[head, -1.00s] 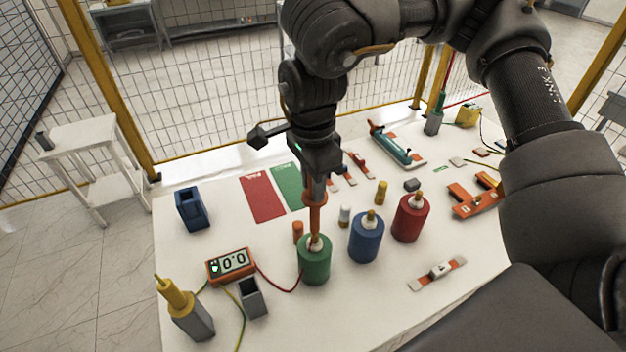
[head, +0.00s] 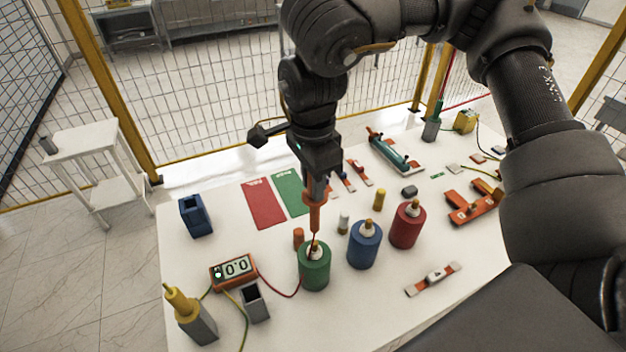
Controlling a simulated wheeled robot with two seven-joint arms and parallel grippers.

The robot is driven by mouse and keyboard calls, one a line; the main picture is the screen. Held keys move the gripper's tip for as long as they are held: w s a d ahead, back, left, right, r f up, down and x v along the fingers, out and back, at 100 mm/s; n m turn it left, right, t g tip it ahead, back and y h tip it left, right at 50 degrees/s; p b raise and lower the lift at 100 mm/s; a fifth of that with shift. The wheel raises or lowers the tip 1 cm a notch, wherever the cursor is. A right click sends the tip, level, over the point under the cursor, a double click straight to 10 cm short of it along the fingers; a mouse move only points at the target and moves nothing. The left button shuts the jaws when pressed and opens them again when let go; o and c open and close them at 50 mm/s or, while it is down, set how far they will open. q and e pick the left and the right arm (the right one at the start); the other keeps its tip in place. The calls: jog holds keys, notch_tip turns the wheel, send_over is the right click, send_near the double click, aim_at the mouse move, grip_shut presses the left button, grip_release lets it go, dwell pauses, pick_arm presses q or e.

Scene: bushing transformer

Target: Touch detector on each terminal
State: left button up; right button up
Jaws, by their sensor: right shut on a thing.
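My right gripper (head: 316,187) is shut on the orange detector probe (head: 315,218) and holds it upright, pointing down. The probe's thin tip is over the top of the green cylinder (head: 314,274), by its white and brass terminal (head: 317,252). I cannot tell whether the tip touches it. The blue cylinder (head: 364,250) with its terminal (head: 367,229) and the red cylinder (head: 407,230) with its terminal (head: 413,209) stand to the right, with nothing on them. The orange meter (head: 233,270) reads about 0.0, and a red lead runs from it towards the green cylinder. My left gripper is not in view.
Small orange (head: 298,237), grey (head: 343,222) and yellow (head: 379,199) posts stand close behind the cylinders. A yellow-topped grey holder (head: 196,322) and an open grey box (head: 254,304) are at front left. A numbered orange strip (head: 433,279) lies at front right.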

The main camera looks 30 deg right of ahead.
jog(key=shift+r+p, duration=0.6)
jog(key=shift+r, duration=2.55)
